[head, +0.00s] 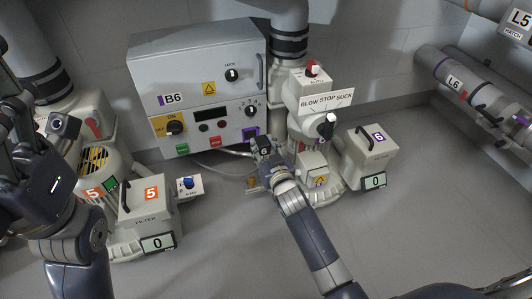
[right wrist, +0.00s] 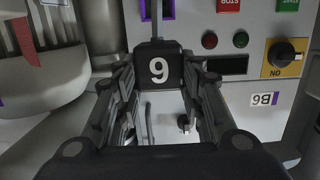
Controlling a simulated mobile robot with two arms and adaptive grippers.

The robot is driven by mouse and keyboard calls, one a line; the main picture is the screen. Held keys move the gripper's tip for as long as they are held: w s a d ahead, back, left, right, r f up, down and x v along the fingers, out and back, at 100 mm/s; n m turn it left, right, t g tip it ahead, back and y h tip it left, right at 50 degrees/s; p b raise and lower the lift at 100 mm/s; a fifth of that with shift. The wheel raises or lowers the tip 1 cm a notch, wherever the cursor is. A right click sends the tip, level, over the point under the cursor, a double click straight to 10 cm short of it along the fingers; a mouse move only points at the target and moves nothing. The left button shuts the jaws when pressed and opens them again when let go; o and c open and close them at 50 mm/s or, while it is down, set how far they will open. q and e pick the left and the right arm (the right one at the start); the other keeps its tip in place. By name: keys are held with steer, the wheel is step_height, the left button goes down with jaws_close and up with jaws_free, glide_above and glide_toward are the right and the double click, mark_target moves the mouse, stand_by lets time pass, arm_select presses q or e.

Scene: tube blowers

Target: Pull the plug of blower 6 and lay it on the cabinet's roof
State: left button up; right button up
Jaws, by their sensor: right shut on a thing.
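The dark plug marked 6 (head: 264,150) is in front of the lower right of cabinet B6 (head: 185,90). My right gripper (head: 266,155) is shut on it. In the right wrist view, the plug (right wrist: 159,68) sits between the two fingers, its number upside down. The purple-edged socket (head: 250,133) is just behind and above the plug; part of it shows at the top of the right wrist view (right wrist: 140,9). I cannot tell whether plug and socket touch. The cabinet's roof (head: 194,37) looks bare. My left gripper (head: 14,112) is at the left edge, its fingers unclear.
Blower 6 (head: 313,95) stands right of the cabinet, with its filter box (head: 370,155) beside it. The blower 5 filter box (head: 150,205) is at the lower left. A small blue-knob box (head: 189,185) lies between. Pipes (head: 475,85) run along the right wall.

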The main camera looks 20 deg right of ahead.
mark_target(259, 137)
steer(key=shift+w+a+b, duration=0.1)
steer(key=shift+w+b, duration=0.6)
steer(key=shift+w, duration=1.7)
